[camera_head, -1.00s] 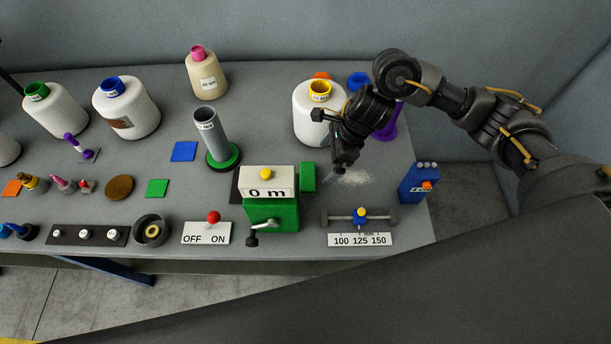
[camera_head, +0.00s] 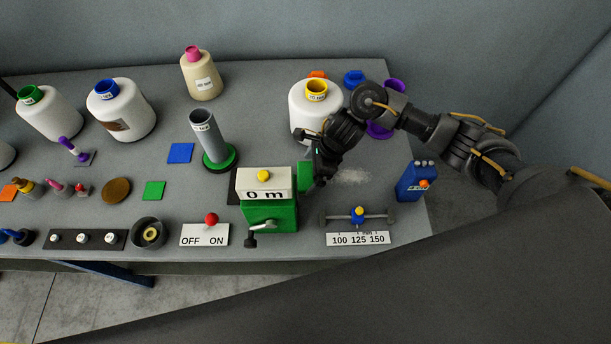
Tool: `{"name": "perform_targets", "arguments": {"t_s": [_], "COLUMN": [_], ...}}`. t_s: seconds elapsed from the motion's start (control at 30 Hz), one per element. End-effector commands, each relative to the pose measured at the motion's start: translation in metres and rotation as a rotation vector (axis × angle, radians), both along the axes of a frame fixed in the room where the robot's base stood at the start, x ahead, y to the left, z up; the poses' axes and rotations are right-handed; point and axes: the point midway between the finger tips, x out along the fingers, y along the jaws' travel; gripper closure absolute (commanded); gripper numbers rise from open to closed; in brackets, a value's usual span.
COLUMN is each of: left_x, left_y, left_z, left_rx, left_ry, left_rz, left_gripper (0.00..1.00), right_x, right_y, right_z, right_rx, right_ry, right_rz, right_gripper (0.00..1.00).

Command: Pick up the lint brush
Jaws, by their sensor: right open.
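I cannot tell for sure which thing is the lint brush. A green block (camera_head: 304,173) stands at the right side of the green counter device (camera_head: 271,214), close to a pale patch of lint (camera_head: 352,176) on the table. My right gripper (camera_head: 320,178) is open, pointing down, just right of the green block and at the left edge of the lint patch. Its fingertips are small and dark, and I cannot tell whether they touch anything. They partly cover the block. My left gripper is not in view.
A white yarn cone (camera_head: 303,103) stands behind my right gripper. A blue box (camera_head: 412,183) and a small gauge with a blue slider (camera_head: 358,215) stand to the right and front. A grey tube (camera_head: 204,137) on a green base stands left.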

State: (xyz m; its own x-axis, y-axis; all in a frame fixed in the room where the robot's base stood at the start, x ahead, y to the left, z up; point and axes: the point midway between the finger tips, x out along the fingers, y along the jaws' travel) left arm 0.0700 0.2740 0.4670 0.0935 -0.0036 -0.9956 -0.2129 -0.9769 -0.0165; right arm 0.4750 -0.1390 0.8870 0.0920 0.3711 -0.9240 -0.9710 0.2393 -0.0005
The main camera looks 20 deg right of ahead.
Motion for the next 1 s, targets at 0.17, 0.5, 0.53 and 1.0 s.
{"name": "perform_targets", "arguments": {"t_s": [0.17,0.5,0.53,1.0], "left_x": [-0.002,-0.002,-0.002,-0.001], "left_y": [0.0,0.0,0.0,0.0], "left_z": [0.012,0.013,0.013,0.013], "left_rx": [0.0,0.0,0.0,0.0], "left_ry": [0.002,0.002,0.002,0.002], "left_rz": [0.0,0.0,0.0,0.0], "left_gripper": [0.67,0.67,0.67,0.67], "right_x": [0.004,0.005,0.005,0.005], "right_y": [0.013,0.016,0.016,0.016], "right_z": [-0.02,-0.031,-0.031,-0.03], "right_rx": [0.001,0.001,0.001,0.001], "right_ry": [0.005,0.0,0.0,0.0], "right_rz": [-0.003,0.0,0.0,0.0], "right_gripper": [0.0,0.0,0.01,0.33]}}
